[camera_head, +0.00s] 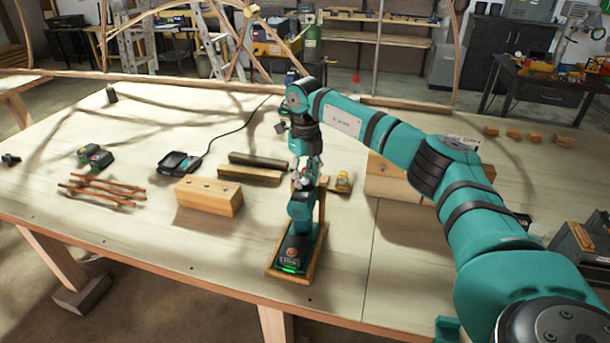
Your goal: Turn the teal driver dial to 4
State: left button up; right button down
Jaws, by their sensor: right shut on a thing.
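The teal driver (300,208) stands in a small wooden stand (320,232) near the front middle of the workbench, its black base with a green light towards me. My right gripper (304,178) reaches down from above and is shut on the top end of the driver, at its dial. The fingers largely cover the dial, and its numbers are too small to read. My left gripper is not in view.
A wooden block with holes (208,197) stands left of the driver, with dark bars (250,174) behind it. A charger (180,163), batteries (100,160) and thin sticks (104,190) lie further left. A small yellow item (343,182) stands close right of the driver.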

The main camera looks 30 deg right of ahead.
jog(key=m, duration=0.4)
jog(key=shift+r+m+p, duration=0.1)
jog(key=shift+m+p, duration=0.2)
jog(key=m, duration=0.3)
jog(key=shift+m, duration=0.4)
jog(key=m+p, duration=0.1)
jog(key=m, duration=0.3)
jog(key=shift+m+p, duration=0.35)
jog(key=shift+m, duration=1.65)
jog(key=c, duration=1.3)
grip_release()
